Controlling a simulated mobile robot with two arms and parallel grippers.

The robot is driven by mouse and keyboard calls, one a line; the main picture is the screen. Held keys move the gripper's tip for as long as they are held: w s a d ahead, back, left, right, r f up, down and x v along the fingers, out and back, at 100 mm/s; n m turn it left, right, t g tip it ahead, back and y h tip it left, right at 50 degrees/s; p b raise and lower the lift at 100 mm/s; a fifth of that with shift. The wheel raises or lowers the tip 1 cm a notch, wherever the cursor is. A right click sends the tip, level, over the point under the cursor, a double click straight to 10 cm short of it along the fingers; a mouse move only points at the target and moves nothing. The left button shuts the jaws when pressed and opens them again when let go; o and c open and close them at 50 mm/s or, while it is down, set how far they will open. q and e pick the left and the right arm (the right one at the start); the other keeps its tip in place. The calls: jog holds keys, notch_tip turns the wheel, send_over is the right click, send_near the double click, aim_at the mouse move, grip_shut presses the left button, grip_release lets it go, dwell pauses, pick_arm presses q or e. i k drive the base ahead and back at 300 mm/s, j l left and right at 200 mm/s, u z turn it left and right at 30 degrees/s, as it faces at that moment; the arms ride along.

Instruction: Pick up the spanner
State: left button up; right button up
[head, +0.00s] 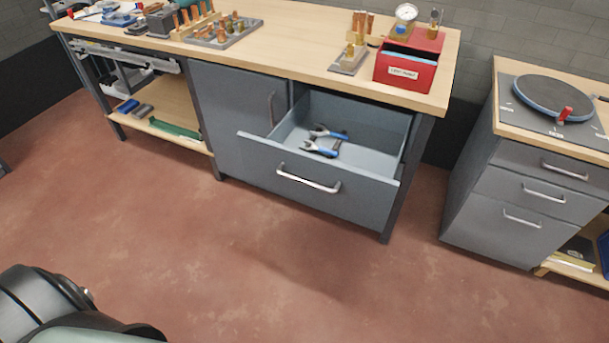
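A spanner (320,149) with a blue handle and a grey metal jaw lies in the open drawer (318,186) of the workbench. A second, similar blue-handled tool (330,133) lies just behind it, and the two are close together. I cannot tell whether they touch. The drawer is pulled out, with a metal bar handle on its front. Neither of my grippers is in the head view. Only a part of my own arm or body shows at the lower left, well away from the drawer.
The wooden workbench (295,62) carries a red box (408,60), a gauge (405,14) and trays of copper parts (222,30). A grey drawer cabinet (520,190) with a round plate (553,98) stands at the right. The reddish floor (250,260) before the drawer is clear.

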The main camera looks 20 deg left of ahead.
aim_at(314, 147)
jog(key=i+j+z, duration=0.1)
jog(key=j, duration=0.25)
jog(key=i+j, duration=0.3)
jog(key=i+j+z, duration=0.15)
jog(key=j, duration=0.25)
jog(key=i+j, duration=0.2)
jog(key=j, duration=0.2)
jog(key=i+j+z, duration=0.15)
jog(key=j, duration=0.2)
jog(key=i+j+z, duration=0.1)
jog(key=j, duration=0.3)
jog(key=i+j, duration=0.2)
jog(key=j, duration=0.25)
jog(key=l+z, duration=0.05)
